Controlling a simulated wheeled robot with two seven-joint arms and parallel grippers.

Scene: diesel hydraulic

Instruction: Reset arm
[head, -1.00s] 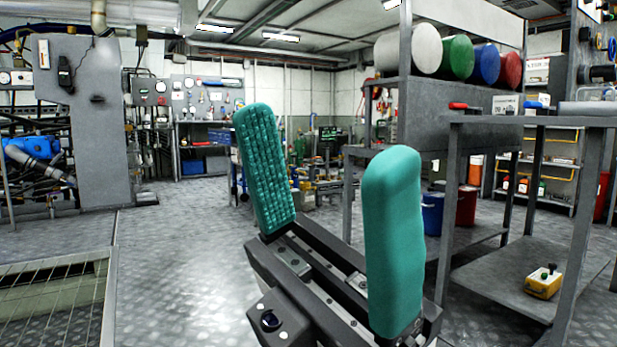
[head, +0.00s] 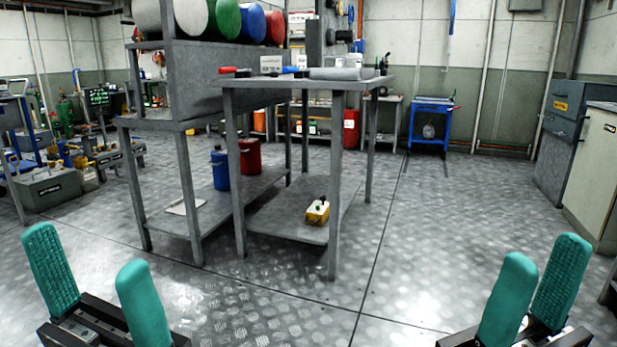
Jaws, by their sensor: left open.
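My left gripper (head: 97,285) is low at the left of the head view. Its two teal padded fingers stand upright and well apart, with nothing between them. My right gripper (head: 534,290) is low at the right of the head view. Its teal fingers point up and are seen at an angle, with a gap between their tips and nothing held there. Both grippers are clear of the furniture.
A grey metal workbench (head: 296,83) stands ahead with a yellow box (head: 317,212) on its lower shelf. A blue cart (head: 431,122) is further back. The floor (head: 440,230) at centre right is clear.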

